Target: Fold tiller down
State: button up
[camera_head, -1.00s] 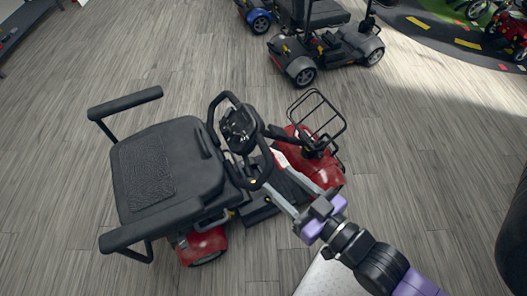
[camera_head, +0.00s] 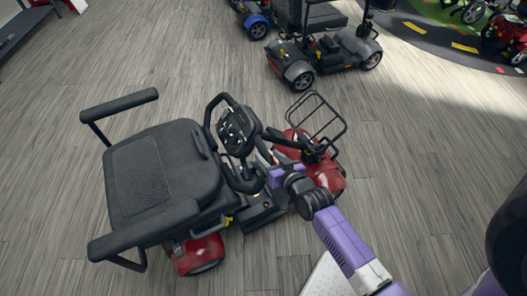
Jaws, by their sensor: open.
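A red mobility scooter stands in the middle of the head view, with a black seat (camera_head: 150,182) on the left and a red front body (camera_head: 322,172) on the right. Its tiller (camera_head: 237,130), with a dark control head and black loop handles, stands up between the seat and the front basket and leans toward the seat. My gripper (camera_head: 268,177), with purple and grey parts, is open at the right of the tiller's lower loop handle. The wrist hides part of the tiller post and floor deck. I cannot tell whether the fingers touch the tiller.
A black wire basket (camera_head: 316,125) rises just beyond my gripper. A dark grey scooter (camera_head: 318,50) and a blue one (camera_head: 258,24) stand at the back. Red scooters (camera_head: 507,35) stand on a road-print mat at the upper right. The wooden floor around the red scooter is clear.

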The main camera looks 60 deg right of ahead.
aim_at(263, 152)
jog(key=shift+x, duration=2.1)
jog(key=shift+c, duration=0.2)
grip_shut()
jog(key=shift+r, duration=0.15)
